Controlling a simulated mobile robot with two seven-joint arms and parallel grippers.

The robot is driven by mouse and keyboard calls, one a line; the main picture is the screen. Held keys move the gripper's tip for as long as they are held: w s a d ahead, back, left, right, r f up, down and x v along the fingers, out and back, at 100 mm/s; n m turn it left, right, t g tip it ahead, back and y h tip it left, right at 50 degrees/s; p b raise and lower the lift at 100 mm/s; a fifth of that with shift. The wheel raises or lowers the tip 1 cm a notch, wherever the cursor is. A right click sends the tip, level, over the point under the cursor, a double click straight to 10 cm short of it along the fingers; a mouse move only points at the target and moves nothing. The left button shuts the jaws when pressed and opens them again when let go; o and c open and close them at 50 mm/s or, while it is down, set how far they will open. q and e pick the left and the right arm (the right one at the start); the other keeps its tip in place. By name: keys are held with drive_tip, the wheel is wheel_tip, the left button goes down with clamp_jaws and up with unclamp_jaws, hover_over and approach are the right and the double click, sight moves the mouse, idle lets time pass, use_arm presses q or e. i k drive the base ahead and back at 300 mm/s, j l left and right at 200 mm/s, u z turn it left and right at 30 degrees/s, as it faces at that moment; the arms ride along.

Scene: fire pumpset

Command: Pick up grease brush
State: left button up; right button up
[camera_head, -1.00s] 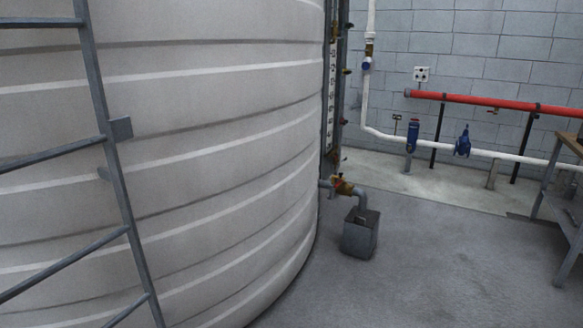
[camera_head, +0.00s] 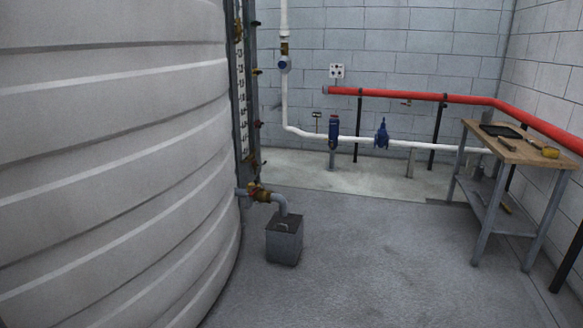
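I cannot make out the grease brush for certain. A wooden-topped workbench (camera_head: 490,142) stands at the right by the wall. On it lie a flat dark object (camera_head: 502,131), a small yellow item (camera_head: 549,152) and a few small things too small to name. Another small yellowish item (camera_head: 506,207) lies on its lower shelf. Any of these small items may or may not be the brush. Neither of my grippers is in view.
A large ribbed white tank (camera_head: 110,160) fills the left. A grey box (camera_head: 284,240) stands on the floor below a valve and pipe (camera_head: 259,193). Red (camera_head: 400,95) and white pipes (camera_head: 350,139) run along the back wall. Open floor (camera_head: 390,255) lies before the bench.

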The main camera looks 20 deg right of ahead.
sight(533, 143)
drive_tip(key=i+l+z, duration=0.15)
drive_tip(key=l+z, duration=0.15)
drive_tip(key=z, duration=0.15)
drive_tip(key=i+l+z, duration=0.2)
drive_tip(key=z, duration=0.3)
drive_tip(key=i+l+z, duration=0.2)
drive_tip(key=i+z, duration=0.65)
drive_tip(key=i, duration=1.2)
drive_tip(key=i+z, duration=0.15)
drive_tip(key=i, duration=0.35)
drive_tip(key=i+j+z, duration=0.1)
drive_tip(key=i, duration=0.35)
drive_tip(key=j+u, duration=0.1)
drive_tip(key=u, duration=4.25)
